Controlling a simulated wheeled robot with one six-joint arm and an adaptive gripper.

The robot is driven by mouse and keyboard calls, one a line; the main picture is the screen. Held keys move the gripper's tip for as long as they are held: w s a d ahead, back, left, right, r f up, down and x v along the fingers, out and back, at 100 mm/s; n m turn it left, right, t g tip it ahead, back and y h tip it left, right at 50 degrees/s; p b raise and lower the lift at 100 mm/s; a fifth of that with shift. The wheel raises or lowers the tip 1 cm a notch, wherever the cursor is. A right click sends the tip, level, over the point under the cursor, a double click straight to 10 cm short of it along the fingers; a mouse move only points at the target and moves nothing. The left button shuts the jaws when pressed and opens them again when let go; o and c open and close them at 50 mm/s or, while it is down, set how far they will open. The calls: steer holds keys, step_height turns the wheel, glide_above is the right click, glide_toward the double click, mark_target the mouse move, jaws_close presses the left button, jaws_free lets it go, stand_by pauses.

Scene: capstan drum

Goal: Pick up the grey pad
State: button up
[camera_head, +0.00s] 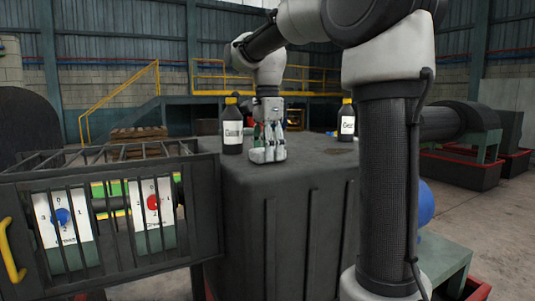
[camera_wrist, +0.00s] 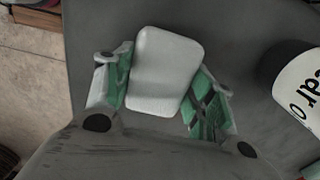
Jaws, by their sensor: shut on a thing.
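The grey pad (camera_wrist: 168,58) is a pale block with rounded corners in the wrist view. It sits between the two green-lined fingers of my gripper (camera_wrist: 160,88), which are shut on it. In the head view my gripper (camera_head: 267,147) points down at the top of a large dark grey block (camera_head: 285,195).
A black bottle with a yellow cap (camera_head: 232,130) stands close left of my gripper, and another (camera_head: 347,125) stands to the right. A barred cage (camera_head: 110,215) with a blue knob (camera_head: 62,216) and a red knob (camera_head: 153,202) is at the left.

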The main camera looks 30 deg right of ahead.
step_height(320, 180, up, 10)
steer(key=o, duration=0.5)
steer(key=c, duration=0.4)
